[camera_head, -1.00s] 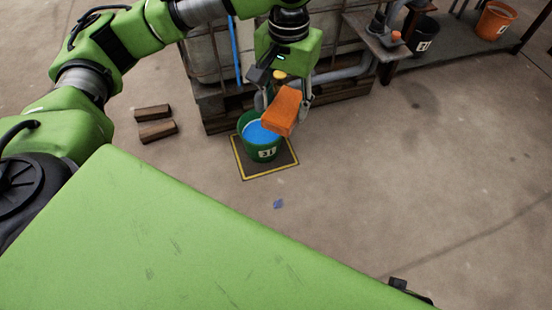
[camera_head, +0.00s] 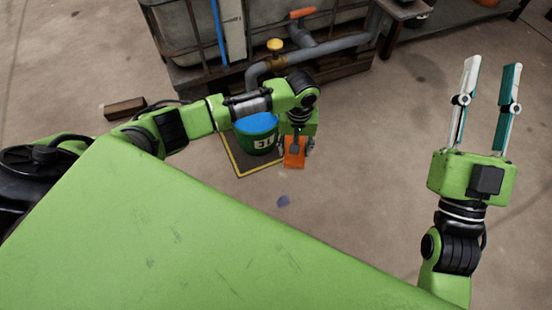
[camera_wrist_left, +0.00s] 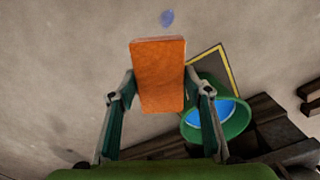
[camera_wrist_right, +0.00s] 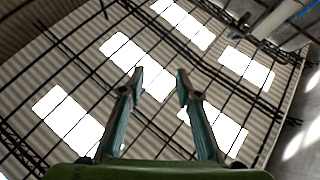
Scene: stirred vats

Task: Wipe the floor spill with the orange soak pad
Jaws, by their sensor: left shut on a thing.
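My left gripper (camera_head: 296,148) is shut on the orange soak pad (camera_head: 294,158) and points down, just right of the green bucket. In the left wrist view the pad (camera_wrist_left: 158,75) sits between both fingers of the left gripper (camera_wrist_left: 157,92). The floor spill is a small blue patch (camera_head: 283,201) on the concrete, below the pad in the head view; it also shows in the left wrist view (camera_wrist_left: 167,18), beyond the pad and apart from it. My right gripper (camera_head: 489,90) is open and empty, raised at the right; the right wrist view shows its fingers (camera_wrist_right: 158,85) spread.
The green bucket (camera_head: 262,145) holds blue liquid and stands on a dark mat with a yellow border (camera_head: 238,166). A caged tank with a pipe (camera_head: 330,46) is behind. A wooden block (camera_head: 125,108) lies at left. Floor right of the spill is clear.

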